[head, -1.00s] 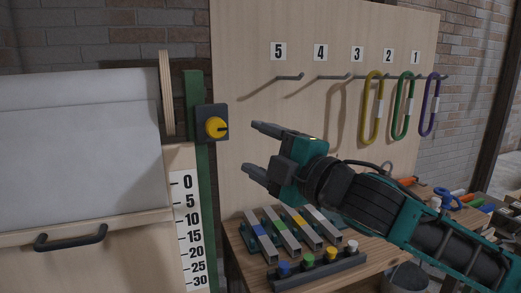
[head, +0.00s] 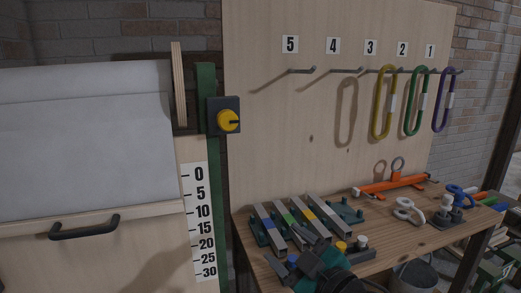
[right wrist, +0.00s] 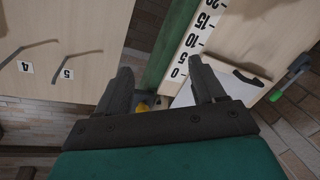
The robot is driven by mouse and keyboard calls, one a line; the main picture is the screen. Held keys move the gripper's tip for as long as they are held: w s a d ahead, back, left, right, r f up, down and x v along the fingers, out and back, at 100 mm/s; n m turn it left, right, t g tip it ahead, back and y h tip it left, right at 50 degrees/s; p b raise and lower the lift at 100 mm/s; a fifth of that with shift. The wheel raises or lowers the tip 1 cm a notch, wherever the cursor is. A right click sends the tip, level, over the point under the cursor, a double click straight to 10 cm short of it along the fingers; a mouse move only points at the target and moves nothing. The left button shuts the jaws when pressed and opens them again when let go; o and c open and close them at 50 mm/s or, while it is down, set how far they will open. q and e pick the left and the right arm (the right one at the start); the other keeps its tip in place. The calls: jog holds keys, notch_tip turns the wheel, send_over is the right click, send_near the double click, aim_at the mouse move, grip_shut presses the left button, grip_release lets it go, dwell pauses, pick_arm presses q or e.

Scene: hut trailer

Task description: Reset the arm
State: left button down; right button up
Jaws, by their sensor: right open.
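My right gripper (head: 294,252) is low at the bottom of the head view, in front of the workbench's row of grey bars. Its fingers are apart with nothing between them. In the right wrist view my right gripper (right wrist: 160,68) also shows open, with the green post and the number scale beyond it. The rest of my right arm is mostly below the head view's edge. My left gripper is in neither view.
A yellow knob (head: 228,121) sits on the green post (head: 207,90). Yellow (head: 377,110), green (head: 409,110) and purple (head: 439,108) loops hang on the board. The workbench (head: 370,215) holds grey bars (head: 297,215) and an orange tool (head: 392,185). A handled panel (head: 84,228) stands left.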

jog(key=s+d+f+m+g+h, duration=0.2)
jog(key=s+d+f+m, duration=0.3)
jog(key=s+f, duration=0.4)
jog(key=s+d+f+m+g+h, duration=0.1)
jog(key=s+d+f+m+h, duration=0.4)
jog(key=s+f, duration=0.5)
notch_tip(320, 180, down, 8)
jog(key=shift+s+d+r+g, duration=0.15)
jog(key=shift+s+d+g, duration=0.2)
jog(key=shift+d, duration=0.8)
